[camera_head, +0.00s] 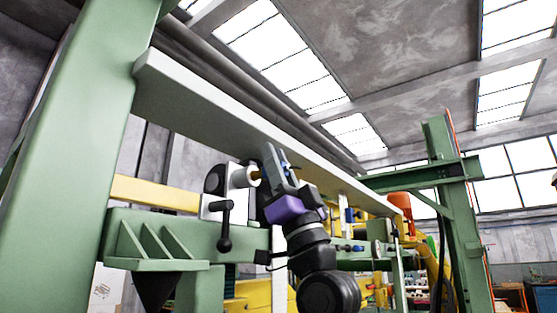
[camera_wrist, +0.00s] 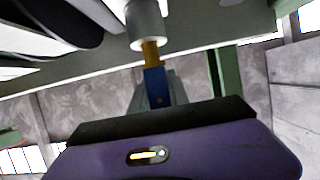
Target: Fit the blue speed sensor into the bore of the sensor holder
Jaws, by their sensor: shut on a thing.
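The blue speed sensor (camera_wrist: 155,82) has a brass-coloured tip and sits between the grey fingers of my gripper (camera_wrist: 158,92), which is shut on it. The sensor holder (camera_wrist: 146,24) is a pale grey cylinder at the top of the wrist view. The brass tip meets the holder's near end and lines up roughly with it; I cannot tell how deep it is in the bore. Most of the sensor's body is hidden by the fingers.
A long pale beam (camera_head: 240,125) runs close above my gripper. A black-knobbed lever (camera_head: 225,228) hangs below the holder on a white plate. A green frame post (camera_head: 75,150) stands at left. A dark rounded part (camera_wrist: 60,25) lies left of the holder.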

